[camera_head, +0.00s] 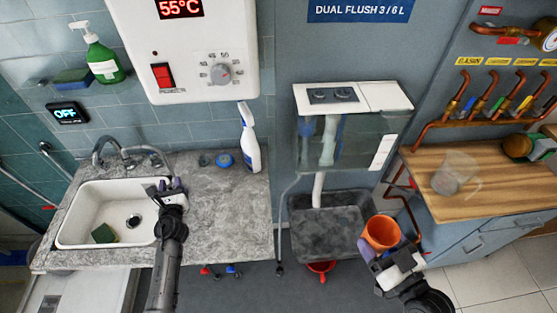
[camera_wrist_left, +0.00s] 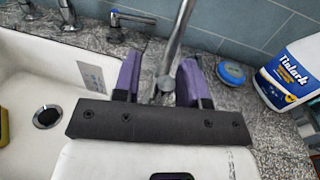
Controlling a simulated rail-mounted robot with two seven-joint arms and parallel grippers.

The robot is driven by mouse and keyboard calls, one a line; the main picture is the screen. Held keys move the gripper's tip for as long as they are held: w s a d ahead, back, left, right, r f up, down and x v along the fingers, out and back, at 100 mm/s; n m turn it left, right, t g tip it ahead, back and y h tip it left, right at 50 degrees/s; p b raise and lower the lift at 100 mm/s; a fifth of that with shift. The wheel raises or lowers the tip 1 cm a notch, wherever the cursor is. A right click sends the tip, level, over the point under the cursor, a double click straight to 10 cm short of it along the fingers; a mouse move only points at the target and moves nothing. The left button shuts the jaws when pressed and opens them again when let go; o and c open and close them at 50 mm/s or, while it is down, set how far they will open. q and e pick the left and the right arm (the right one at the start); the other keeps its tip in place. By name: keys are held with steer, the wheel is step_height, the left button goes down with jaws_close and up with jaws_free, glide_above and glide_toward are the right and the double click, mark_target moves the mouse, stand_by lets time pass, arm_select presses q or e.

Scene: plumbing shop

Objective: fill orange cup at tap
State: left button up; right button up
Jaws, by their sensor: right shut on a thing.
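The orange cup (camera_head: 381,232) is in my right gripper (camera_head: 380,255), with its mouth facing up, in front of the wooden counter's left end. Whether it holds water I cannot tell. The tap (camera_head: 104,150) stands at the back of the white sink (camera_head: 75,215). My left gripper (camera_head: 166,187) is over the sink's right edge, fingers apart. In the left wrist view a metal tap lever (camera_wrist_left: 180,35) reaches down between the purple fingers (camera_wrist_left: 160,82). Its rounded end lies between them with gaps visible on both sides. No water stream shows.
A spray bottle (camera_head: 249,138) and a blue disc (camera_head: 224,160) stand on the stone counter right of the sink. A green sponge (camera_head: 104,233) lies in the sink. A grey basin (camera_head: 330,225) sits under the glass cistern (camera_head: 345,140). A clear jug (camera_head: 453,174) stands on the wooden counter.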

arm_select(q)
steer(key=shift+w, duration=0.1)
jaws_close()
stand_by(0.4)
